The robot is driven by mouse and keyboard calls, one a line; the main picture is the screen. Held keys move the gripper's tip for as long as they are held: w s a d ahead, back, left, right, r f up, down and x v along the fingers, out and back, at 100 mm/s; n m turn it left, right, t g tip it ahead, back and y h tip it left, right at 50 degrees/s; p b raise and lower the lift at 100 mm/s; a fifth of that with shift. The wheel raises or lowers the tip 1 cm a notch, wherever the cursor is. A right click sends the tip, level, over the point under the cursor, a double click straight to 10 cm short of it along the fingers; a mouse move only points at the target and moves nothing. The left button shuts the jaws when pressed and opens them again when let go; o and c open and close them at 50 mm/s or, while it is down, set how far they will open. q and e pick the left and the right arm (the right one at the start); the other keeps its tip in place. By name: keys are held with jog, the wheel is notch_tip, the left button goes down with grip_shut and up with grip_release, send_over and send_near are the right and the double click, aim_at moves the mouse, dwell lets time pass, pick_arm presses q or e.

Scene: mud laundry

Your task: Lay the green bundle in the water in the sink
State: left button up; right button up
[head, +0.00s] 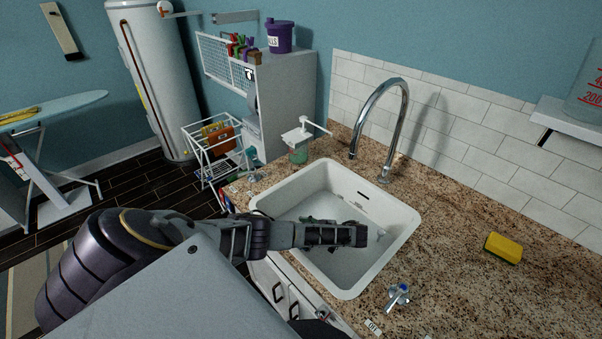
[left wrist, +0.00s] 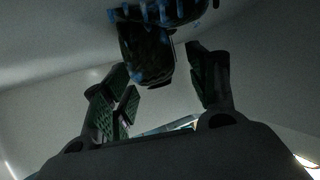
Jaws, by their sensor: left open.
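The white sink (head: 285,195) is set into the granite counter, and my left gripper (head: 350,236) is over its basin in the head view. In the left wrist view the left gripper (left wrist: 163,82) is open, its fingers apart. A dark bundle (left wrist: 147,58) with blue marks shows ahead of the fingertips, partly between them, against the pale basin; its green is hard to make out in the shade. I cannot tell whether a finger touches it. My right gripper is not in view.
A chrome faucet (head: 380,95) arches behind the sink. A soap dispenser (head: 299,145) stands at its back left corner.

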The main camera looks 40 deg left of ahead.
pick_arm(q)
jog(key=v, duration=0.2)
jog(key=shift+d+r+p, duration=0.2)
jog(key=shift+d+p, duration=0.05)
jog(key=shift+p, duration=0.15)
jog(key=shift+p+v, duration=0.6)
jog(key=shift+v, duration=0.6)
jog(key=shift+p+v, duration=0.35)
jog(key=shift+v, duration=0.7)
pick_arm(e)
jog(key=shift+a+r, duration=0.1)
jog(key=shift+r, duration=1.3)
pick_arm(q)
jog(key=shift+w+f, duration=0.1)
jog(key=shift+f, duration=0.1)
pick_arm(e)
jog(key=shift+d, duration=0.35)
